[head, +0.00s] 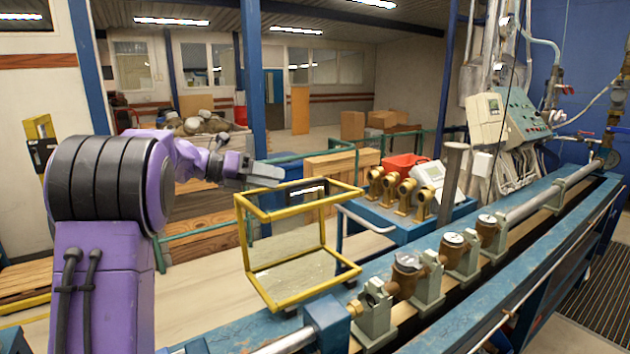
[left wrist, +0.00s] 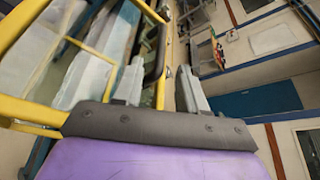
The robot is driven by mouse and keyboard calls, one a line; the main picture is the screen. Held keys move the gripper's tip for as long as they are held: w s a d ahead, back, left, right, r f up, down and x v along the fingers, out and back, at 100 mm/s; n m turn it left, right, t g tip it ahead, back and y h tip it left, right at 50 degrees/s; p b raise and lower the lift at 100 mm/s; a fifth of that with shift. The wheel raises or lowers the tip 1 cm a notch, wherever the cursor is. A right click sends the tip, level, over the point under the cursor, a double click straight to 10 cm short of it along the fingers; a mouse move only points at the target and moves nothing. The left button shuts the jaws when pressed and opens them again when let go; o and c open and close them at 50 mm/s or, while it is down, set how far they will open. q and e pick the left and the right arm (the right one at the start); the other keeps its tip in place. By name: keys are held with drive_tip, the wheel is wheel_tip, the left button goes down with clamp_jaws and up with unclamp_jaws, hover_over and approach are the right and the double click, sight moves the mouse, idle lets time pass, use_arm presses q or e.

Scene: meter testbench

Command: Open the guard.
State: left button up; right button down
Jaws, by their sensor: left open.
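The guard (head: 299,297) is a yellow frame with clear panels, standing on the left side of the bench beside the row of meters. A dark handle (head: 309,191) sits near its top bar. My left gripper (head: 262,174) is open and empty, just above the guard's upper left corner in the head view. In the left wrist view, the guard's yellow bars (left wrist: 160,75) and the dark handle (left wrist: 155,62) appear beyond the jaws. I cannot tell whether the gripper touches the guard. My right gripper is not in view.
Brass meters (head: 407,272) sit in grey clamps along the blue bench (head: 520,283). A blue stand with brass fittings (head: 405,196) and a red bin (head: 405,162) is behind the guard. A control panel (head: 515,120) stands at the back right. Floor left of the guard is clear.

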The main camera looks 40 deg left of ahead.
sight(305, 185)
use_arm(q)
drive_tip(key=p+x, duration=0.2)
drive_tip(key=x, duration=0.6)
drive_tip(key=shift+p, duration=0.35)
drive_tip(key=shift+w+d+f, duration=0.15)
drive_tip(key=shift+w+d, duration=0.05)
drive_tip(key=shift+w, duration=0.1)
drive_tip(key=shift+s, duration=0.1)
clamp_jaws()
drive_tip(key=shift+d, duration=0.1)
